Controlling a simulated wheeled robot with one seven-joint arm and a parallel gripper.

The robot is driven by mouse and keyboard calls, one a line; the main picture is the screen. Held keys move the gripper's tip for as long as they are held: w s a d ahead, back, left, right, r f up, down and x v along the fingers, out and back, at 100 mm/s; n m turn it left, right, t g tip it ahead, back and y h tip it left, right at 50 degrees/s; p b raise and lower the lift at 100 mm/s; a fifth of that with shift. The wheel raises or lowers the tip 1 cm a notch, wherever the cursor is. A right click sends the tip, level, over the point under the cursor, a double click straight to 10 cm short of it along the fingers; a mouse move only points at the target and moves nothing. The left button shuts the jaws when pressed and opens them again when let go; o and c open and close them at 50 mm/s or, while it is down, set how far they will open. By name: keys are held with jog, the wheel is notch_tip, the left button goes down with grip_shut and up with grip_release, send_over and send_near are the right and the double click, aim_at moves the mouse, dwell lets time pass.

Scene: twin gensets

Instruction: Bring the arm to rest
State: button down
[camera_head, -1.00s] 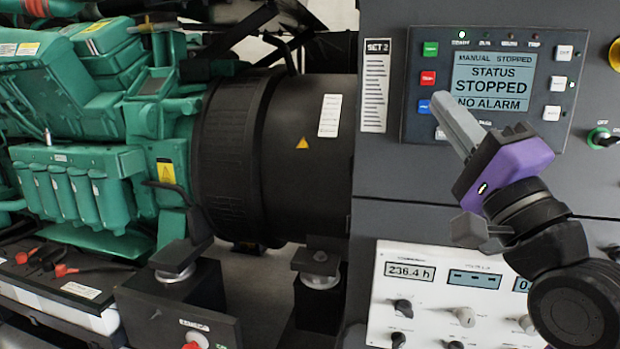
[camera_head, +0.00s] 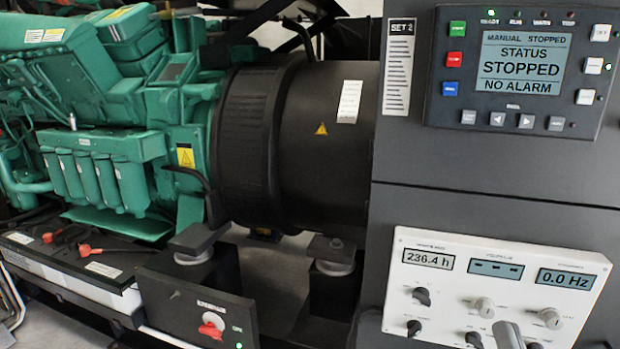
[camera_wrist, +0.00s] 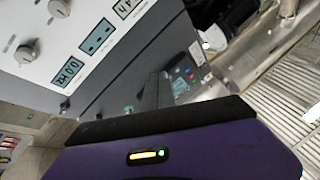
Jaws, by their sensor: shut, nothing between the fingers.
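My gripper (camera_head: 508,335) shows only as a grey fingertip at the bottom edge of the head view, low in front of the white gauge panel (camera_head: 430,300). The rest of my arm is out of that view. In the wrist view the purple gripper body (camera_wrist: 180,158) fills the bottom, with shut, empty fingers pointing away from it. The set 2 controller (camera_head: 519,70) at the upper right reads "STATUS STOPPED" and "NO ALARM". It also shows, small and tilted, in the wrist view (camera_wrist: 185,77).
The green engine (camera_head: 100,130) and black generator housing (camera_head: 330,150) stand at the left. A dark box with a red switch (camera_head: 211,326) sits low in the middle. The gauge panel's knobs are close to my fingertip. The dark cabinet face (camera_head: 480,185) is unobstructed.

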jog(key=s+a+f+n+g+y, duration=0.1)
jog(key=s+a+f+n+g, duration=0.1)
jog(key=s+f, duration=0.9)
jog(key=s+a+f+n+g+y+b, duration=0.1)
jog(key=s+f+n+g, duration=0.2)
jog(key=s+f+g, duration=0.3)
jog(key=s+f, duration=0.5)
jog(key=s, duration=0.5)
jog(key=shift+a+f+n+b, duration=0.2)
jog(key=shift+a+n+b, duration=0.1)
jog(key=shift+a+n, duration=0.1)
